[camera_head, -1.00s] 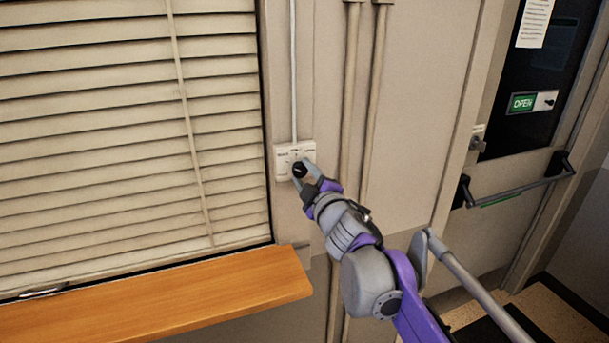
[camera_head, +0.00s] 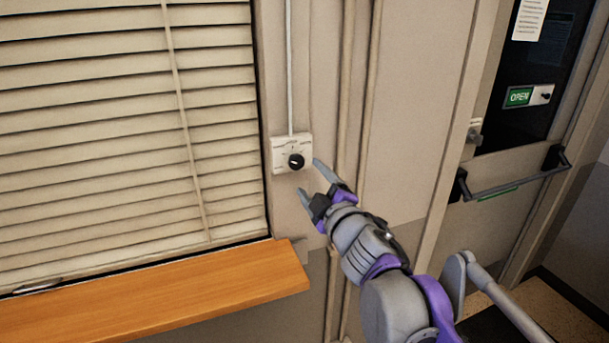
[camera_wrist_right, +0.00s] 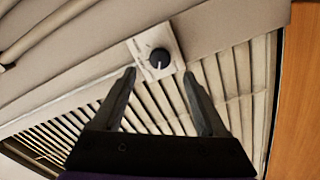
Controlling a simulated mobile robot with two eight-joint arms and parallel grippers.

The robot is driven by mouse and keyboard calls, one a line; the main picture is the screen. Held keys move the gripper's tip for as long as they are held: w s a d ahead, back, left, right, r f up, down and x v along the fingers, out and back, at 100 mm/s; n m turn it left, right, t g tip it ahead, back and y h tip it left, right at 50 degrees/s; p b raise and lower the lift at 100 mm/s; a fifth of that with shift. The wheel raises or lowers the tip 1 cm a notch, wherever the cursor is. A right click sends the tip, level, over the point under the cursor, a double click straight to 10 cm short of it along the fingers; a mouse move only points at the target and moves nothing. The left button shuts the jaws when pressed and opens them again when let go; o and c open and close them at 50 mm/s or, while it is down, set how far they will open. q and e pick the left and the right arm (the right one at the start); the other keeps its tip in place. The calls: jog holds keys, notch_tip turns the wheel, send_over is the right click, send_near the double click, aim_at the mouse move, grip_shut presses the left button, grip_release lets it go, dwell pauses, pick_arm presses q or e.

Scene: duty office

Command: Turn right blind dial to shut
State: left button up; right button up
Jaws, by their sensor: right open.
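The blind dial is a black round knob (camera_head: 296,161) on a white wall plate (camera_head: 281,158), just right of the window blind (camera_head: 100,130). In the right wrist view the knob (camera_wrist_right: 159,58) has a white pointer line, and its plate (camera_wrist_right: 150,72) carries small print too blurred to read. My right gripper (camera_head: 311,178) is open and empty, below and right of the knob and apart from it. In the right wrist view the knob lies beyond and between the fingertips (camera_wrist_right: 160,72). The blind's slats show dark gaps between them. My left gripper is not in view.
A wooden sill (camera_head: 160,300) juts out below the blind. Vertical pipes (camera_head: 358,100) run down the wall right of the plate. A door with a push bar (camera_head: 515,185) and a green OPEN sign (camera_head: 519,97) stands at the right.

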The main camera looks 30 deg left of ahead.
jog(key=shift+v, duration=2.1)
jog(key=shift+w, duration=0.1)
jog(key=d+f+m+h, duration=0.4)
jog(key=d+f, duration=0.1)
jog(key=d, duration=0.4)
jog(key=d+f+m+t+h, duration=0.1)
jog(key=d+f+m+h, duration=0.3)
jog(key=d, duration=0.6)
jog(key=d+f+m+h, duration=0.3)
jog(key=d+f+m, duration=0.2)
jog(key=d, duration=0.4)
jog(key=s+d+f+m+g+h, duration=0.1)
jog(key=s+d+f+m+g, duration=0.2)
jog(key=s+d+f, duration=0.3)
jog(key=s+d+f+m+g+h+p, duration=0.1)
jog(key=s+d+f+m+g, duration=0.3)
jog(key=s+f, duration=0.9)
jog(key=s+d+m, duration=0.2)
jog(key=d, duration=0.1)
jog(key=shift+s+f+h, duration=0.15)
jog(key=shift+f+h, duration=0.05)
jog(key=shift+h, duration=0.1)
